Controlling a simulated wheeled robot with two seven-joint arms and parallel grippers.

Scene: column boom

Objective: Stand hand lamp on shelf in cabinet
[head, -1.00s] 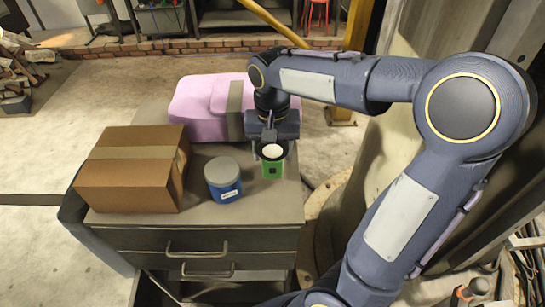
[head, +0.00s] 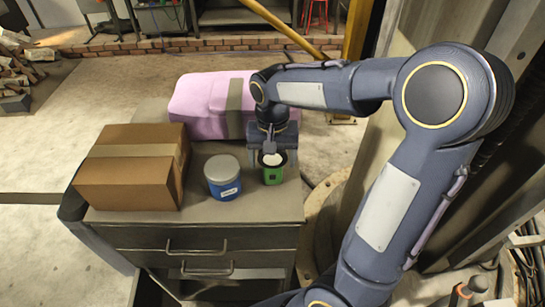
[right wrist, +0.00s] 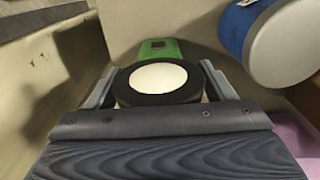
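The hand lamp (head: 273,175) is green with a black rim and a white round lens that faces up. It is over the right front part of the grey top of a drawer unit (head: 240,207). In the right wrist view the lamp (right wrist: 158,84) sits between the two fingers of my right gripper (right wrist: 160,80), which appear to press on its black rim from both sides. In the head view my right gripper (head: 272,152) is just behind the lamp. I cannot tell whether the lamp's base touches the top. My left gripper is not in view.
A blue can with a grey lid (head: 223,178) stands close left of the lamp. A cardboard box (head: 130,180) is further left, and a pink case with a grey strap (head: 205,105) lies behind. A yellow post (head: 358,30) and a large column (head: 385,150) rise at the right.

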